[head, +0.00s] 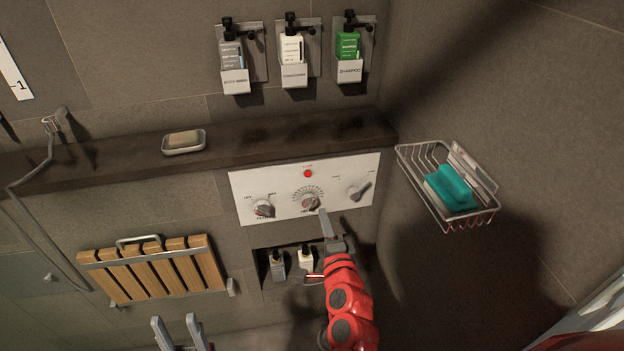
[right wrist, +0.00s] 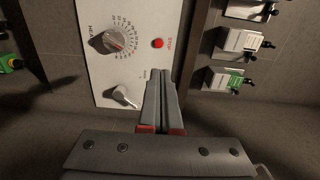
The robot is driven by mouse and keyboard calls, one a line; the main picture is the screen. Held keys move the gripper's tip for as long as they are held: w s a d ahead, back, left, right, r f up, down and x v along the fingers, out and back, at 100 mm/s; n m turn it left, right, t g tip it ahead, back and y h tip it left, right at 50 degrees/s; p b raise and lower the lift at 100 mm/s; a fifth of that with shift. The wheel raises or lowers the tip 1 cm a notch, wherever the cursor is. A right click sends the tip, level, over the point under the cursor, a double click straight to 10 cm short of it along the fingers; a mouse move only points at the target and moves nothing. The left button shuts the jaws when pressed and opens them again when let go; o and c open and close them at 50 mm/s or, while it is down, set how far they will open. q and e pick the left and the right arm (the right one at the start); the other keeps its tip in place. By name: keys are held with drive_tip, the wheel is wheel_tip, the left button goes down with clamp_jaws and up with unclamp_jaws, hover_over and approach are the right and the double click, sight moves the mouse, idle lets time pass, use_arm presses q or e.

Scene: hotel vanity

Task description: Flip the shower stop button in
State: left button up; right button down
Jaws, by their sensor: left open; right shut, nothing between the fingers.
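The shower stop button is a small round red button (head: 308,173) near the top middle of the white control panel (head: 242,190). In the right wrist view the button (right wrist: 158,43) has red "STOP" lettering beside it. My right gripper (head: 323,212) is shut and empty, its tips in front of the panel's lower edge beside the middle knob. In the right wrist view its fingertips (right wrist: 160,74) point toward the button, with a gap in the picture; the depth is unclear. My left gripper (head: 175,319) is open and empty at the bottom left, away from the panel.
Knobs (head: 263,208) sit on the panel below the button. A dark ledge (head: 250,148) with a soap dish (head: 184,142) runs above it. A wire basket (head: 448,190) is right, a folded wooden seat (head: 150,268) left, and a niche with bottles (head: 278,262) below.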

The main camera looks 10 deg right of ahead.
sight(309, 174)
drive_tip(key=shift+a+f, duration=0.1)
drive_tip(key=shift+w, duration=0.1)
drive_tip(key=w+p, duration=0.3)
drive_tip(key=w, duration=1)
drive_tip(key=shift+w+a+p, duration=0.15)
drive_tip(key=shift+a+p, duration=0.05)
drive_tip(key=shift+p, duration=0.1)
drive_tip(key=shift+w, duration=0.25)
